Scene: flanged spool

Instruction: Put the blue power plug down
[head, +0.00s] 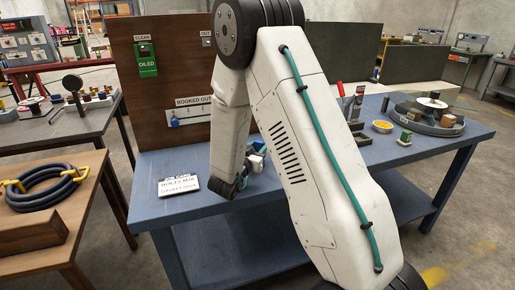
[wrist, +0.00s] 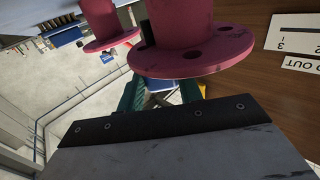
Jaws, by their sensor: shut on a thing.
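In the wrist view my gripper (wrist: 162,90) has green jaws closed on a blue thing, which I take to be the blue power plug (wrist: 164,85). Only a small part of it shows, because the dark plate of the wrist and a pink flange cover the rest. In the head view my wrist (head: 238,183) is bent low over the blue workbench (head: 345,180), in front of the brown board. The jaws and plug are too small and hidden there to make out well.
Pink flanged spools (wrist: 192,40) fill the top of the wrist view, close to the jaws. A brown board (head: 150,80) stands behind. A white label card (head: 179,185) lies left of the wrist.

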